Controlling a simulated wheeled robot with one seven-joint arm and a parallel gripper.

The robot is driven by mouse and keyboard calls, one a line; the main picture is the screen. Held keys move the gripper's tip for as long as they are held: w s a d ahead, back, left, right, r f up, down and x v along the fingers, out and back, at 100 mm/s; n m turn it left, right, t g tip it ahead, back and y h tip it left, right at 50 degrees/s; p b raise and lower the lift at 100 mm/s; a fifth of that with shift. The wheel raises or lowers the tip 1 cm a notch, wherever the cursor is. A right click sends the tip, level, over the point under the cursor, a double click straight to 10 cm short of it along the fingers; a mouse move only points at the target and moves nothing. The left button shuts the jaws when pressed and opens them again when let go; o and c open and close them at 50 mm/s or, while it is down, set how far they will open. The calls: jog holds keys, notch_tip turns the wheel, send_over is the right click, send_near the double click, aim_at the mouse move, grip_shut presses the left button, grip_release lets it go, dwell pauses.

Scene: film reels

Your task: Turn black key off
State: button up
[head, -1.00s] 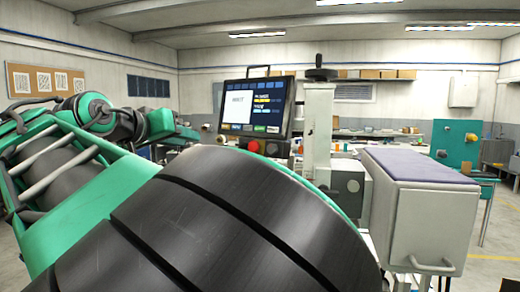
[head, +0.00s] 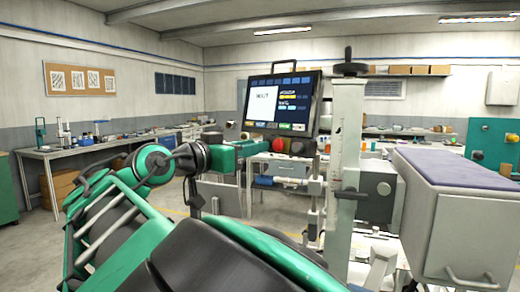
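The control screen (head: 281,101) stands upright near the middle of the head view, beside a pale column. My green and black arm fills the lower left and middle. Its far green end reaches toward the left of the buttons and overlaps the area below the screen. My gripper's fingers cannot be made out there, nor whether they touch anything.
A pale column with a black knob (head: 350,68) stands right of the screen. A grey box-shaped unit with a purple top (head: 460,168) juts forward at the right. A workbench (head: 85,150) with tools runs along the left wall. Floor is open at left.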

jog(key=shift+x, duration=1)
